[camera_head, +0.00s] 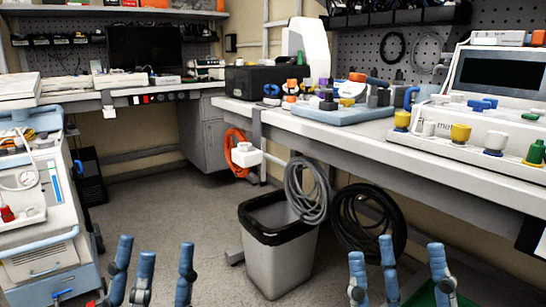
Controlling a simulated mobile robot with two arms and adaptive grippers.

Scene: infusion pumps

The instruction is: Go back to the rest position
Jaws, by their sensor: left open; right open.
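My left gripper (150,272) shows at the bottom left of the head view, its blue-and-grey fingers pointing up and spread apart. My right gripper (400,268) shows at the bottom right in the same pose, fingers spread. Both are open and hold nothing. They appear in front of the floor and the bins, apart from the workbenches. The palms and arms are cut off by the lower edge of the view.
A workbench (400,146) with colourful fittings and a monitor device (497,75) runs along the right. A grey bin (279,262) with a black liner stands on the floor. A medical cart (40,256) stands at left. Floor (170,212) between them is clear.

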